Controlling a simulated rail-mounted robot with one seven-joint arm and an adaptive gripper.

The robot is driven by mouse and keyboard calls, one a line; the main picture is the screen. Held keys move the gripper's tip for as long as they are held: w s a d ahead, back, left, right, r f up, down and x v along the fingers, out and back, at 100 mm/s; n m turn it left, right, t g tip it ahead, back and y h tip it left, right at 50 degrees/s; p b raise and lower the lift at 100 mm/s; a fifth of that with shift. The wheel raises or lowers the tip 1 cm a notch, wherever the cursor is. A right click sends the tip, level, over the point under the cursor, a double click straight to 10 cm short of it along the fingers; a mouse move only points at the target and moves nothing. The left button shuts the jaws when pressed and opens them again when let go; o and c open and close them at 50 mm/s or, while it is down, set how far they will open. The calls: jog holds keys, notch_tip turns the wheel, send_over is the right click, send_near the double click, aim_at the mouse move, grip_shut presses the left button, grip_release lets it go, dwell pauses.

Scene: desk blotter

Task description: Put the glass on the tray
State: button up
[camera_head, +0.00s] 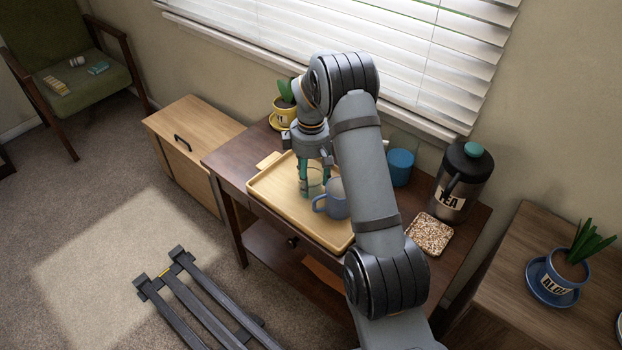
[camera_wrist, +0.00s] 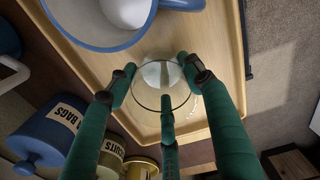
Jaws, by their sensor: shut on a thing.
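The clear glass (camera_head: 314,185) is between the green fingers of my gripper (camera_head: 314,172), over the left-middle part of the wooden tray (camera_head: 272,199). In the wrist view, the fingers of my gripper (camera_wrist: 166,95) close around the glass (camera_wrist: 160,74), which looks empty. The pale tray (camera_wrist: 228,62) lies behind it. The glass looks upright and at or very near the tray's surface; I cannot tell whether its base touches. My arm hides part of the tray's right side.
A blue-grey mug (camera_head: 336,206) stands on the tray close beside the glass; it also shows in the wrist view (camera_wrist: 85,38). A potted plant (camera_head: 284,111) stands behind.

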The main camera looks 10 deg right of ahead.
jog(key=shift+f, duration=0.25)
jog(key=o, duration=1.4)
jog(key=shift+r, duration=0.1)
jog(key=shift+c, duration=0.2)
jog(key=shift+o, duration=0.2)
notch_tip(320, 180, up, 12)
jog(key=p, duration=0.2)
jog(key=shift+r, duration=0.2)
jog(key=shift+o, duration=0.7)
